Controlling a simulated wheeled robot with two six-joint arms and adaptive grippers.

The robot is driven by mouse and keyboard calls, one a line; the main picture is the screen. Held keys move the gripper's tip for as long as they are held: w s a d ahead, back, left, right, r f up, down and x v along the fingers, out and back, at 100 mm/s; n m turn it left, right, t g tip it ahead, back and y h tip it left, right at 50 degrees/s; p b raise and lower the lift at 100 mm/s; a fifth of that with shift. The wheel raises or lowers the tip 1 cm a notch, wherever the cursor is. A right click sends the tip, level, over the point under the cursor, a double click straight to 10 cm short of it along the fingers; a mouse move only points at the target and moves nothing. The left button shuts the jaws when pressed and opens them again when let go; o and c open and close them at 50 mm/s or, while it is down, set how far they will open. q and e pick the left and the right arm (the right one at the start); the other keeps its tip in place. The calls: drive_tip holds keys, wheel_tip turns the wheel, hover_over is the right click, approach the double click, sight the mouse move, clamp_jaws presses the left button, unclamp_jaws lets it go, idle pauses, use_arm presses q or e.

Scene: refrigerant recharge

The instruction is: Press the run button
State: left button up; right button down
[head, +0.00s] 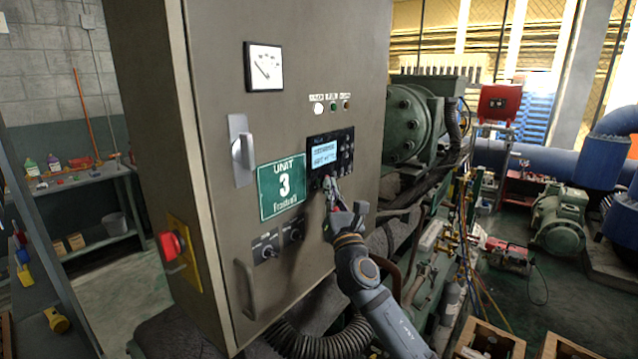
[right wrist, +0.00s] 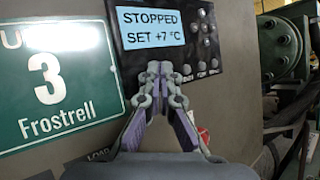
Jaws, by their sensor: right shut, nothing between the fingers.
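The black controller panel (head: 345,143) is set in the front of a grey cabinet. Its lit screen (right wrist: 149,27) reads "STOPPED" and "SET +7 °C". Small round buttons (right wrist: 202,66) sit below and right of the screen; their labels are too small to read surely, so I cannot tell which is the run button. My right gripper (head: 331,183) is shut and empty, its fingertips at the panel's lower edge. In the right wrist view the closed fingertips (right wrist: 160,73) cover the spot just below the screen. I cannot tell whether they touch. My left gripper is not in view.
The green "Unit 3 Frostrell" sign (head: 282,187) is left of the panel. Two dark knobs (head: 266,252) sit below it. A cabinet handle (head: 247,290) and a red switch (head: 172,245) stand out at the left. Green machinery and hoses crowd the right side.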

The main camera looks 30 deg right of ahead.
idle(0.6)
drive_tip(key=shift+w+a, duration=0.15)
drive_tip(key=shift+w, duration=0.3)
drive_tip(key=shift+w+a, duration=0.15)
drive_tip(key=shift+w, duration=0.15)
idle(0.6)
drive_tip(key=shift+s, duration=0.1)
drive_tip(key=shift+s+d, duration=0.35)
drive_tip(key=shift+s, duration=0.3)
drive_tip(key=s, duration=0.1)
drive_tip(key=s+d, duration=0.1)
drive_tip(key=s, duration=0.1)
drive_tip(key=s+d+b, duration=0.1)
drive_tip(key=shift+s, duration=0.3)
